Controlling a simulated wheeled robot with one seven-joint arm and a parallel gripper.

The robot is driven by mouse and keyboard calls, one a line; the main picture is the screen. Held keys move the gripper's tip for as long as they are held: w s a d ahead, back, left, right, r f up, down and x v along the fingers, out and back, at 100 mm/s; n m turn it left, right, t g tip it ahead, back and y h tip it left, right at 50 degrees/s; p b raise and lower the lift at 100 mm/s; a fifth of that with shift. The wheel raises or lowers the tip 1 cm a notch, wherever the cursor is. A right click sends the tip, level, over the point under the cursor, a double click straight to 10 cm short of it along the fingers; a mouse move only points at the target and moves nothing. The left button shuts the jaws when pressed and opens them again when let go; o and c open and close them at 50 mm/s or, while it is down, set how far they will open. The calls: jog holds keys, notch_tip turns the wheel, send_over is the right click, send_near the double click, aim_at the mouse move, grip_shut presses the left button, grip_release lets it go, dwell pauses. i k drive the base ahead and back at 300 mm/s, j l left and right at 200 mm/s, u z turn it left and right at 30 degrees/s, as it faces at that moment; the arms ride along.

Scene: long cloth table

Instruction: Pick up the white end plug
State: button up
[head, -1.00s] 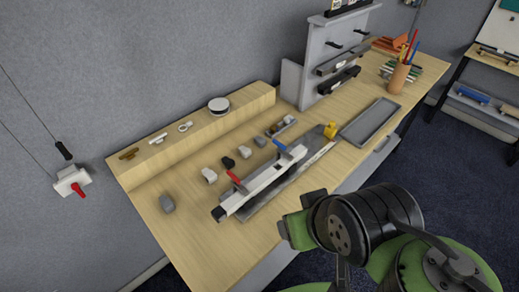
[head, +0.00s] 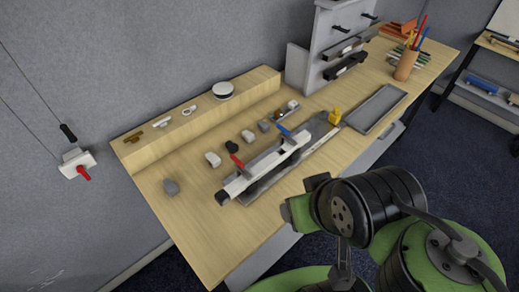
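A small white block-like piece, which looks like the white end plug (head: 213,159), lies on the wooden table (head: 215,235). It is in a slanting row of small plugs, between a grey plug (head: 171,187) and a black plug (head: 232,147). Two more grey plugs (head: 248,136) lie farther along the row. To the right of the white plug is a long white profile with red and blue clamp handles (head: 262,163). My green and black arm is at the lower right, off the table's front edge. My gripper's fingers are not visible.
A raised wooden ledge (head: 200,117) behind the plugs carries small fittings and a round white-and-black item (head: 223,90). A grey rack (head: 335,45), grey tray (head: 376,108) and pencil cup (head: 406,65) stand farther right. The table's near left part is clear.

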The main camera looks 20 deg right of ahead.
aim_at(249, 137)
jog(key=l+u, duration=0.3)
jog(key=u, duration=0.15)
jog(key=i+l+u, duration=0.1)
jog(key=l+u, duration=0.2)
jog(key=u, duration=0.15)
jog(key=l+u, duration=0.3)
jog(key=u, duration=0.15)
